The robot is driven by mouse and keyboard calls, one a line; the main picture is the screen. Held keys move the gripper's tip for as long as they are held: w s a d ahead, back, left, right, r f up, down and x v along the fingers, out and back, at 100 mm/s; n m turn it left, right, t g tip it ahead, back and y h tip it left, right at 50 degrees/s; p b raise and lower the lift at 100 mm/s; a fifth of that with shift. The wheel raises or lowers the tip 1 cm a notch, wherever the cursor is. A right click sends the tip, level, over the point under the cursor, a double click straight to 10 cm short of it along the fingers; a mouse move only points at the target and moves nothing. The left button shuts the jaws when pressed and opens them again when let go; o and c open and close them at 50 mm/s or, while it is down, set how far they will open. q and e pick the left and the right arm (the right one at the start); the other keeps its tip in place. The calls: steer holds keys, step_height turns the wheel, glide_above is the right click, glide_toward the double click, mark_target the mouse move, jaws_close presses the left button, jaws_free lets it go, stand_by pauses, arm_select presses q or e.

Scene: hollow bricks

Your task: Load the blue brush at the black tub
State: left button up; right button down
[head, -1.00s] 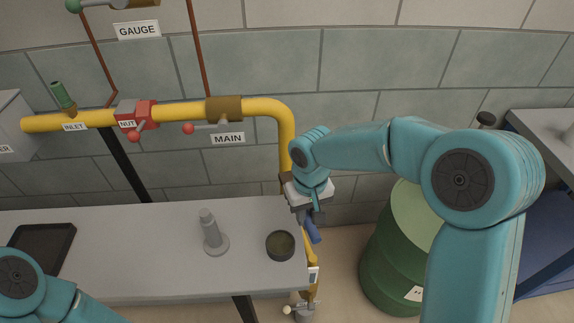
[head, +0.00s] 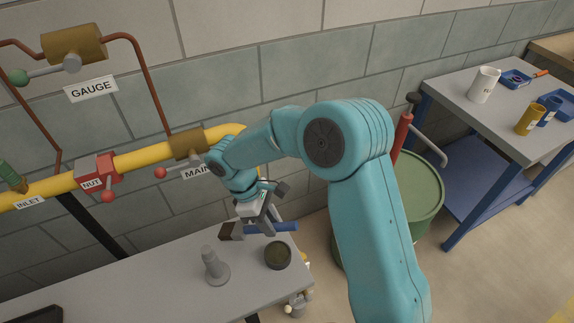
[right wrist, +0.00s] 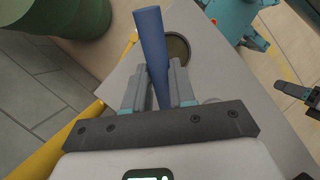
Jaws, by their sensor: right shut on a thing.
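My right gripper (head: 258,222) is shut on the blue brush (head: 283,226). The brush is held nearly level above the grey table, its blue handle pointing right and its brown head to the left. The black tub (head: 278,257) is round and open, with a dark olive inside, and stands near the table's right end. The brush shows just behind and above it, apart from it. In the right wrist view the brush handle (right wrist: 151,45) stands between the fingers, the tub (right wrist: 177,47) shows beyond it, and the brush head is hidden. My left gripper does not show in the head view.
A grey stepped post (head: 214,268) stands left of the tub. The yellow pipe (head: 140,160) with a red nut block (head: 97,170) runs behind the table. A green drum (head: 415,190) and a side table (head: 470,115) with cups stand at right.

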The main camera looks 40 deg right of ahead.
arm_select(q)
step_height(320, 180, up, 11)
steer(key=p, duration=0.8)
arm_select(e)
steer(key=s+d+r+n+t+h, duration=0.1)
steer(key=d+r+n+h, duration=0.2)
steer(key=r+n+h, duration=0.2)
steer(key=d+r+n+t+h, duration=0.1)
steer(key=d+r+n+h, duration=0.25)
steer(key=r+n, duration=0.25)
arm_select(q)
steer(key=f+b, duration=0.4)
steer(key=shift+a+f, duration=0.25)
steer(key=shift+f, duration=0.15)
arm_select(e)
step_height(320, 180, down, 6)
steer(key=a, duration=0.1)
steer(key=shift+f+h, duration=0.15)
steer(key=shift+h, duration=0.2)
arm_select(q)
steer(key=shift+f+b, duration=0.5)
steer(key=shift+b, duration=0.25)
arm_select(e)
steer(key=shift+f, duration=0.5)
